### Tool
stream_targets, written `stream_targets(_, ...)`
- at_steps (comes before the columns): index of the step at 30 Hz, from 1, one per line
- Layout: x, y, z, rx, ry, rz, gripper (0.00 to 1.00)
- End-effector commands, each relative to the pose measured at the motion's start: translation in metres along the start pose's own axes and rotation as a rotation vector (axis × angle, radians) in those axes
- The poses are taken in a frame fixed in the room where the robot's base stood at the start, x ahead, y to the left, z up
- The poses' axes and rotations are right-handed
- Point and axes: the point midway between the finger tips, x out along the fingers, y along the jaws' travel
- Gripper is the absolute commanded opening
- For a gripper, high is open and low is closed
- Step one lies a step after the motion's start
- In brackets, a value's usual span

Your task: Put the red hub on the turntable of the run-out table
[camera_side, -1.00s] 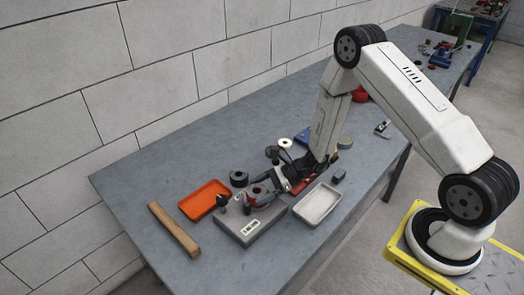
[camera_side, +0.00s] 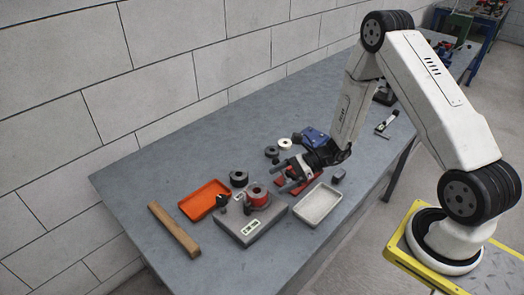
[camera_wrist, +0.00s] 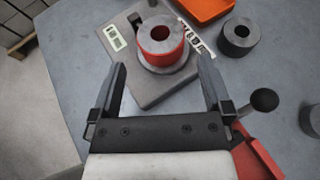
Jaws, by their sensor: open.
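The red hub (camera_side: 257,194) is a short red cylinder with a grey top and a central bore. It sits upright on the round turntable (camera_wrist: 163,68) of the grey run-out table (camera_side: 243,231). In the wrist view the hub (camera_wrist: 161,48) looks roughly centred on the turntable. My gripper (camera_side: 284,178) is open and empty, to the right of the hub and apart from it. In the wrist view its fingers (camera_wrist: 162,66) stand wide, with the hub ahead between them. The turntable is mostly hidden under the hub.
An orange tray (camera_side: 204,200) and a dark ring (camera_side: 239,178) lie behind the run-out table. A white tray (camera_side: 317,205) is at its right, a wooden bar (camera_side: 174,230) at its left. A red device with a black-knobbed lever (camera_wrist: 263,101) is near my gripper. The front left bench is clear.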

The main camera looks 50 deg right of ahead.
Motion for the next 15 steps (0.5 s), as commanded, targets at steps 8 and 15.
stream_targets(8, -0.038, -0.001, 0.0, 0.0, 0.0, -0.004, 1.0)
stream_targets(15, -0.053, 0.0, 0.0, 0.0, 0.0, 0.0, 1.0)
